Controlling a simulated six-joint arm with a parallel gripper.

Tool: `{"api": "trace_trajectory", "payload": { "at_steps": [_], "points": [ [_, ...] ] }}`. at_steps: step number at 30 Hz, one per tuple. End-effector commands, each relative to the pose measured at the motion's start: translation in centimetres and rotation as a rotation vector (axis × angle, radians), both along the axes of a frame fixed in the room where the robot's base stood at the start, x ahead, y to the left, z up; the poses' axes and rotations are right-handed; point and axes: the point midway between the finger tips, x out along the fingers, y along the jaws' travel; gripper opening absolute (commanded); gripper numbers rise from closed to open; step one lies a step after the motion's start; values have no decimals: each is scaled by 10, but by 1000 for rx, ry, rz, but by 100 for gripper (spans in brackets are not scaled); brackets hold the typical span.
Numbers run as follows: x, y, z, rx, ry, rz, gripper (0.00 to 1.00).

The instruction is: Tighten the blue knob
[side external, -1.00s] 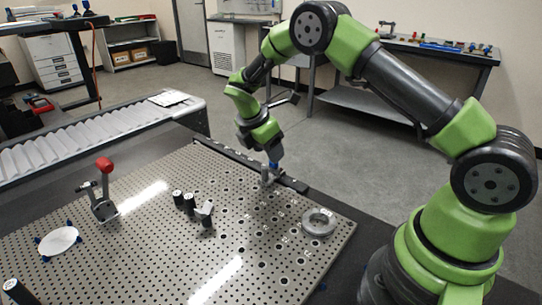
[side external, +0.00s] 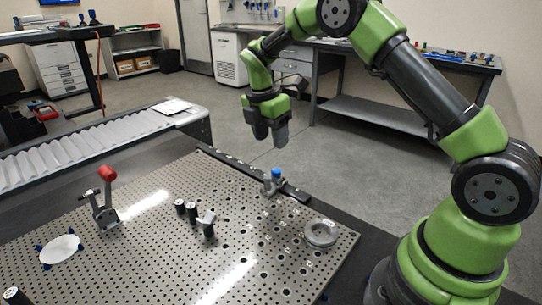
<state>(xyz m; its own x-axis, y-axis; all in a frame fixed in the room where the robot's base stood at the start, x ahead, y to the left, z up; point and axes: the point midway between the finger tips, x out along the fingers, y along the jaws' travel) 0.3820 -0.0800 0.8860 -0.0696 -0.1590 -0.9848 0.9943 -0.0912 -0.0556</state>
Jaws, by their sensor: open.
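The blue knob (side external: 276,173) sits on top of a small grey fixture (side external: 270,186) near the far edge of the perforated metal plate (side external: 150,250), beside a dark rail. My gripper (side external: 269,137) hangs above and slightly left of the knob, clear of it, with its dark fingers pointing down. It is open and nothing shows between the fingers. The knob is fully in view.
A toggle clamp with a red handle (side external: 107,173), dark cylinders (side external: 185,209), a white disc (side external: 60,249) on blue supports and a grey ring (side external: 320,233) stand on the plate. The air around the knob is clear.

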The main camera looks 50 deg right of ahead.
Motion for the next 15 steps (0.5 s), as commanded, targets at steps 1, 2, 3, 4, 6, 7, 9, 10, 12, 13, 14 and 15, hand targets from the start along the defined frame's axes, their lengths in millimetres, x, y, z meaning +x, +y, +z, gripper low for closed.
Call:
{"api": "trace_trajectory", "payload": {
  "at_steps": [1, 2, 3, 4, 6, 7, 9, 10, 12, 13, 14, 15],
  "points": [
    [-1, -9, 2, 51, -14, 14, 53],
    [-2, -12, 3, 80, -23, 29, 53],
    [-2, -15, 4, 112, -36, 46, 53],
    [-2, -18, 4, 130, -45, 57, 53],
    [-2, -20, 4, 156, -59, 77, 53],
    [-2, -21, 2, 163, -62, 82, 53],
    [-2, -21, -4, 166, -62, 87, 53],
    [-2, -20, -8, 166, -61, 87, 53],
    [-2, -20, -20, 166, -59, 87, 53],
    [-2, -20, -26, 166, -58, 86, 53],
    [-2, -20, -32, 165, -58, 87, 53],
    [-2, -20, -40, 165, -58, 88, 53]
  ]
}}
